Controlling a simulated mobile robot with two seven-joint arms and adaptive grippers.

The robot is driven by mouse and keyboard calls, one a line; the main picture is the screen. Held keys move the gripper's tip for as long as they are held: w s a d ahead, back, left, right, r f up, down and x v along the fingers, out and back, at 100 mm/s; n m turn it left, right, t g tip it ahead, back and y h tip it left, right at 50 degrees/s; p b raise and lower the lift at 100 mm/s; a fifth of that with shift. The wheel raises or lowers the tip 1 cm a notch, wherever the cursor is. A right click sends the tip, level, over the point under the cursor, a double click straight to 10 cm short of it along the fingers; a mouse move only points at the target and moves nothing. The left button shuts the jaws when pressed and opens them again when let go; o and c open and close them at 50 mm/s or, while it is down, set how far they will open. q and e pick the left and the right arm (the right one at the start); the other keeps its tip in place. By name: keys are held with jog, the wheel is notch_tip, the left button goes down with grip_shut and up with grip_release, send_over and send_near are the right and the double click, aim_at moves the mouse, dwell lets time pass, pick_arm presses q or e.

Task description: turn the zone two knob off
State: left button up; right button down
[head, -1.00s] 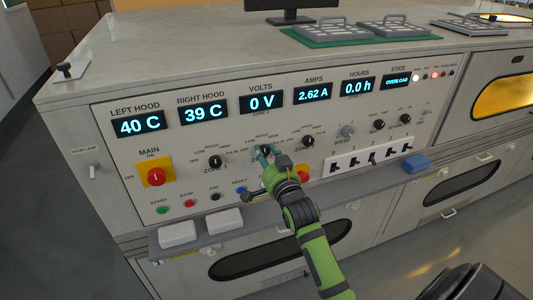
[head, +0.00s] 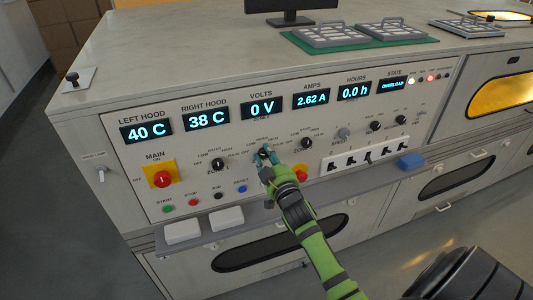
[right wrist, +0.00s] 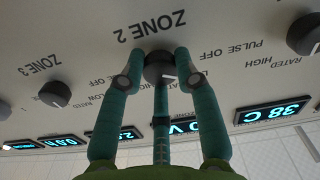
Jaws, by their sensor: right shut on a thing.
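The zone two knob (right wrist: 158,68) is dark and round, under the "ZONE 2" lettering, which is upside down in the right wrist view. In the head view the fingers of my right gripper (head: 264,156) partly hide the knob on the panel (head: 235,190). My left gripper is not in view.
The zone one knob (head: 218,164) is to the left and the zone three knob (head: 306,143) to the right. A red button (head: 300,176) is close beside my right wrist. A shelf (head: 265,216) with white blocks runs below the panel.

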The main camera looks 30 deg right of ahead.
jog(key=shift+s+f+n+p, duration=0.1)
jog(key=shift+f+n+p, duration=0.15)
jog(key=shift+n, duration=0.9)
jog(key=shift+f+n+p, duration=0.2)
jog(key=shift+n, duration=0.95)
jog(key=shift+d, duration=0.1)
jog(key=c, duration=1.1)
grip_release()
jog(key=shift+o, duration=1)
jog(key=shift+r, duration=0.1)
jog(key=shift+r, duration=0.1)
